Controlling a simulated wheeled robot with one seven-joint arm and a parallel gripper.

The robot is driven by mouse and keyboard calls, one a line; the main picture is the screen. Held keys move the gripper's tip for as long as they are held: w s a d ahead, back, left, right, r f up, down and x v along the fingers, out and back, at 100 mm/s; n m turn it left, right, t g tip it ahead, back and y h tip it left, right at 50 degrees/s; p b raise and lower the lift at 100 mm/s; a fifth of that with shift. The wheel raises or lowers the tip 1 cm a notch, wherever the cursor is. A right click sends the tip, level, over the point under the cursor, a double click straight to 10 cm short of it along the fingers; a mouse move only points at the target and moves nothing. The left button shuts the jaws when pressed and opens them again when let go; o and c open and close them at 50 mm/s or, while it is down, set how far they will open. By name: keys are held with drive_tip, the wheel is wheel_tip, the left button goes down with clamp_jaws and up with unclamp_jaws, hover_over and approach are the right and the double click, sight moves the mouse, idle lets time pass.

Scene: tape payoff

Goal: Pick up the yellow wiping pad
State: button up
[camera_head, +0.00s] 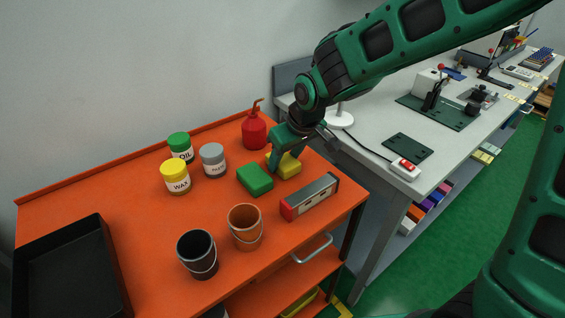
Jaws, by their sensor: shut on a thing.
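The yellow wiping pad (289,167) rests on the orange cart top (120,205), behind and to the right of a green pad (255,179). My gripper (280,166) reaches down from the upper right and is shut on the yellow pad. The near finger covers the pad's left part, and the far finger is hidden. I cannot tell whether the pad is lifted off the cart top.
A red oil can (254,130) stands behind my gripper. A grey and red block (310,196) lies in front. Several jars, a copper bucket (245,227), a dark bucket (197,253) and a black tray (70,270) share the cart. A grey workbench (375,120) stands at right.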

drive_tip(key=shift+r, duration=0.5)
drive_tip(key=r, duration=0.2)
drive_tip(key=a+r, duration=0.1)
drive_tip(key=r, duration=0.1)
drive_tip(key=shift+s, duration=0.4)
drive_tip(key=s+a+r, duration=0.6)
drive_tip(key=s+a, duration=0.1)
drive_tip(key=shift+s, duration=0.35)
drive_tip(key=shift+o, duration=0.9)
